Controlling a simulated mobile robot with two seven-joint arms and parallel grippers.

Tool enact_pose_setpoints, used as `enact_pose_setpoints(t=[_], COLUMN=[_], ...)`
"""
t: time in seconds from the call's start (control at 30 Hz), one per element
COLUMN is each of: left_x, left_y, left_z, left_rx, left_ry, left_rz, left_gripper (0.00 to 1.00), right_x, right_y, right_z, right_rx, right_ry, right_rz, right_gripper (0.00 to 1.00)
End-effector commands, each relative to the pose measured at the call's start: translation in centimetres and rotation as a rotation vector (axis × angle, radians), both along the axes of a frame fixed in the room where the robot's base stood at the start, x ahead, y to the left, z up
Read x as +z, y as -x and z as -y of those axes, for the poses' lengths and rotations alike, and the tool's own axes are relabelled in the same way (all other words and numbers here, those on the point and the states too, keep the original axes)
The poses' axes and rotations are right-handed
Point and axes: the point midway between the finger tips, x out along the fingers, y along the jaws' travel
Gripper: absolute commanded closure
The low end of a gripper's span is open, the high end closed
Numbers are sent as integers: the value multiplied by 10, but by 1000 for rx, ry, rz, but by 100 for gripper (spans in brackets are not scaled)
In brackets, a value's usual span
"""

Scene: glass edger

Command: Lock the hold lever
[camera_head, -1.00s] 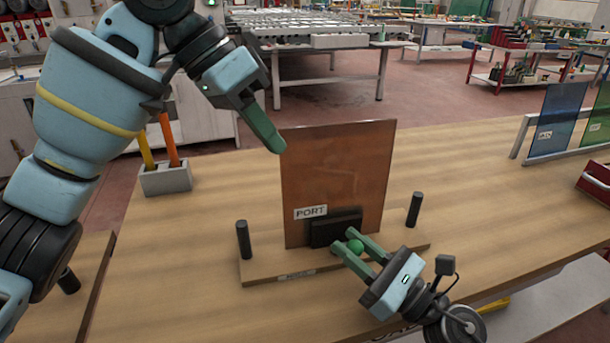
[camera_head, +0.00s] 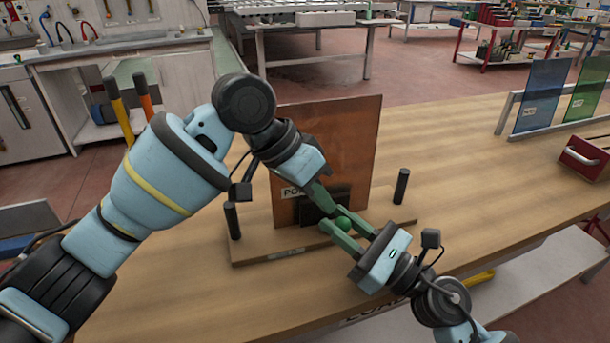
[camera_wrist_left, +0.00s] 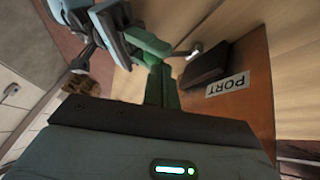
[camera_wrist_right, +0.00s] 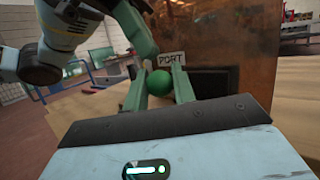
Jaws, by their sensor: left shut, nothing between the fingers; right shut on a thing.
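A copper-tinted panel (camera_head: 335,130) stands upright in a wooden fixture base (camera_head: 250,257) on the table. A "PORT" label (camera_wrist_left: 227,84) on it shows in the left wrist view. A black block (camera_head: 338,197) sits at the panel's foot, with a round green knob (camera_head: 343,223) in front of it. My right gripper (camera_head: 342,224) is shut on this knob; its fingers flank the knob (camera_wrist_right: 158,83) in the right wrist view. My left gripper (camera_head: 326,206) is shut and empty, its fingertips in front of the block, close to the knob. It partly hides the label and block.
Dark upright posts flank the panel, left (camera_head: 232,220) and right (camera_head: 401,186). Blue (camera_head: 543,95) and green (camera_head: 588,90) panels stand in a rack at right. A red box (camera_head: 585,158) lies near the right edge. The tabletop between fixture and rack is clear.

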Motion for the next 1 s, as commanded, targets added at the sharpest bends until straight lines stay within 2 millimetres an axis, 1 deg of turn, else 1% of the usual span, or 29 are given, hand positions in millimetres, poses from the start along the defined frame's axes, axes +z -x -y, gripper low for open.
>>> enact_pose_setpoints(t=[0.1, 0.2, 0.6, 0.83, 1.0], left_x=[-9, -13, -15, -23, -25], left_y=[0, 0, 0, 9, 11], left_z=[6, 8, 10, 16, 18], left_rx=[-1, 0, 0, -3, -7], left_ry=[2, 1, 0, -14, -18], left_rz=[-1, -1, 2, 51, 51], left_gripper=[100, 100, 100, 100, 100], right_x=[-2, -2, -2, -2, -1], right_y=[0, 0, 0, 0, 0], right_z=[0, 0, 0, 0, -1], right_rx=[-1, -1, -1, -1, 0], right_ry=[2, 2, 2, 2, 0], right_rz=[-3, -3, -3, -3, -1], right_gripper=[100, 100, 100, 100, 100])
